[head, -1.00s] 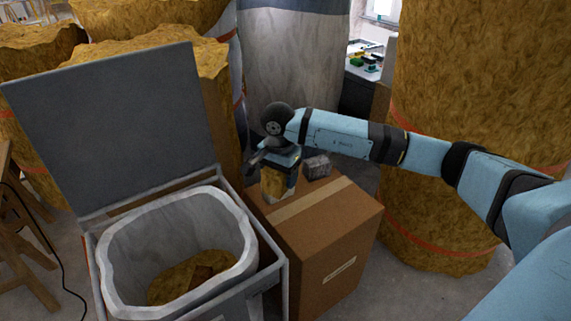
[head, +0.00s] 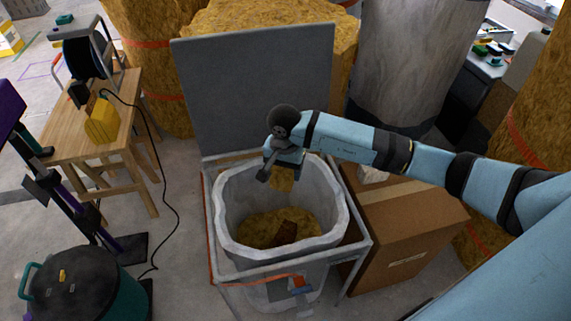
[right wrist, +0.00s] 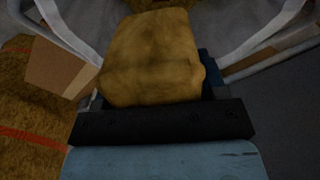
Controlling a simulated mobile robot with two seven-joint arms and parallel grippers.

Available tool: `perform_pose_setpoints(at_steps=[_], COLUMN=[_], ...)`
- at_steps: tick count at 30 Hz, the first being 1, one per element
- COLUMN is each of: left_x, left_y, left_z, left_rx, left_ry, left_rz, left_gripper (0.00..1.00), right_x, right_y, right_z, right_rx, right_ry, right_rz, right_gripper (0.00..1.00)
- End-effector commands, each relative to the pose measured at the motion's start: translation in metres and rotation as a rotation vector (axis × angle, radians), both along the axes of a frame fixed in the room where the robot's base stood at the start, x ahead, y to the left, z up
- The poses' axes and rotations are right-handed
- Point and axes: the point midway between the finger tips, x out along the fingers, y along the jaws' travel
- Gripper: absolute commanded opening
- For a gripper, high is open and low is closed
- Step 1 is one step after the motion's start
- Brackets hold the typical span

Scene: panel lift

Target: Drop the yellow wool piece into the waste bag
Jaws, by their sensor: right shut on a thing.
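My right gripper (head: 281,168) is over the open mouth of the waste bag (head: 232,196), near its back rim. It is shut on the yellow wool piece (head: 283,180), which hangs below the fingers above the bag's contents. In the right wrist view the wool piece (right wrist: 152,60) fills the jaws and hides most of the bag. The bag is a pale grey liner in a metal frame. Yellow wool (head: 262,226) and a brown scrap (head: 286,231) lie inside it. My left gripper does not show.
The stand's grey lid (head: 255,90) is raised behind the bag. A cardboard box (head: 405,225) with a pale lump (head: 373,174) on top stands at the right. A wooden trestle table (head: 105,140) and a dark green drum (head: 80,290) are at the left.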

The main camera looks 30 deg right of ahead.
Motion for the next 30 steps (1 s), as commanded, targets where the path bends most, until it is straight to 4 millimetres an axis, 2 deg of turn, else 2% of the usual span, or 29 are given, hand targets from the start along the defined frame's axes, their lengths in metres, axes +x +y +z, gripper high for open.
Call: perform_pose_setpoints(at_steps=[10,15,22,23,26,30], left_x=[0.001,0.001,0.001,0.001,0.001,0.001], left_y=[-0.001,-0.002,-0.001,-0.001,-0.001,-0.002], left_z=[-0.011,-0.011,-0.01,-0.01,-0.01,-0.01], left_rx=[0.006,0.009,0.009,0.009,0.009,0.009], left_ry=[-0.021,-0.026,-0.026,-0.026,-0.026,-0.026], left_rz=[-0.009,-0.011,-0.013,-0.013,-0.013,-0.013], left_gripper=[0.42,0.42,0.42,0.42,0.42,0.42], right_x=[-0.001,0.0,0.0,0.0,0.0,0.0], right_y=[0.001,0.0,0.0,0.0,0.0,0.0], right_z=[-0.043,-0.051,-0.05,-0.05,-0.05,-0.05], right_rx=[0.001,0.0,0.0,0.0,0.0,0.0], right_ry=[0.002,0.0,0.0,0.0,0.0,0.0], right_rz=[-0.001,-0.001,-0.001,-0.001,-0.001,-0.001], right_gripper=[0.43,0.43,0.43,0.72,0.95,0.95])
